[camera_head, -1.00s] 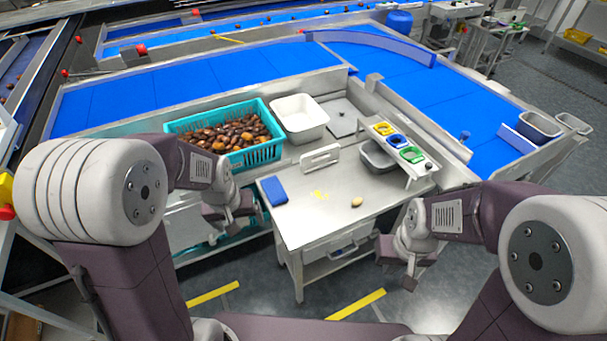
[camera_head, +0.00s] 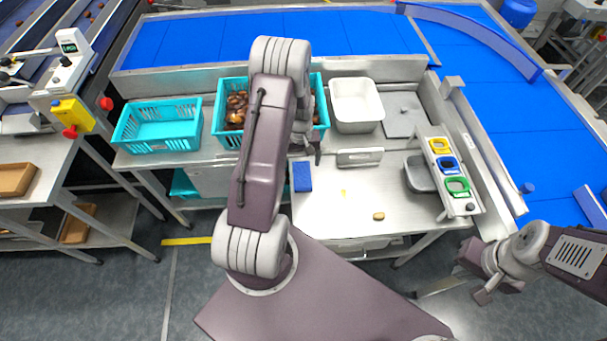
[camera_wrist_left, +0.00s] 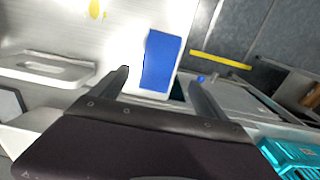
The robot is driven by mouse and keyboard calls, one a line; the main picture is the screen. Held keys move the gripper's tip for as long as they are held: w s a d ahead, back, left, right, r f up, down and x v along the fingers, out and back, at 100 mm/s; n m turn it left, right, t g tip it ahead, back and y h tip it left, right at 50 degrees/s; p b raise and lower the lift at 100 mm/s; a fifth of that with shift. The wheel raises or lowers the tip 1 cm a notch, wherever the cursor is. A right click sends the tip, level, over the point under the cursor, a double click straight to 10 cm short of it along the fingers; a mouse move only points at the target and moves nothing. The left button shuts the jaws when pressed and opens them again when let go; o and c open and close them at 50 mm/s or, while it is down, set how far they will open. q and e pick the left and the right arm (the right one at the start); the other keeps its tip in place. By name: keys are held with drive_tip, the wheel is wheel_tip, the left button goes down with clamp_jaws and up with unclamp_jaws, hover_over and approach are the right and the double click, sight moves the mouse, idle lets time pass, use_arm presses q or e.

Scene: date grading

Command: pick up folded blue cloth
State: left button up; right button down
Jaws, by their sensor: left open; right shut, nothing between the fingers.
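The folded blue cloth (camera_head: 302,177) lies flat on the metal table near its left edge. In the left wrist view the blue cloth (camera_wrist_left: 161,60) shows just beyond and between my left fingers. My left gripper (camera_head: 305,152) hangs over the table, behind the cloth in the head view. It is open and empty, and its fingertips (camera_wrist_left: 160,75) are apart. My right gripper (camera_head: 482,287) is shut and empty, off the table's front right corner.
A teal crate of dates (camera_head: 232,138) stands at the back, partly behind my left arm. An empty teal crate (camera_head: 126,131), a white bin (camera_head: 356,126), a metal block (camera_head: 360,156) and a rack with coloured rings (camera_head: 469,207) surround the table. One date (camera_head: 379,216) lies near the front.

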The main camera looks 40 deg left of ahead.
sight(302, 174)
use_arm(q)
drive_tip(key=f, duration=0.1)
drive_tip(key=w+f, duration=0.1)
drive_tip(key=shift+d+f, duration=0.2)
drive_tip(key=shift+f, duration=0.15)
drive_tip(key=shift+s+a+f, duration=0.15)
drive_tip(key=shift+f, duration=0.2)
drive_tip(key=f, duration=0.2)
drive_tip(key=f+p, duration=0.1)
drive_tip(key=f, duration=0.1)
drive_tip(key=shift+s, duration=0.3)
drive_tip(key=shift+w+f, duration=0.2)
drive_tip(key=shift+f, duration=0.15)
drive_tip(key=shift+s+r, duration=0.1)
drive_tip(key=shift+s, duration=0.05)
drive_tip(key=c, duration=1.4)
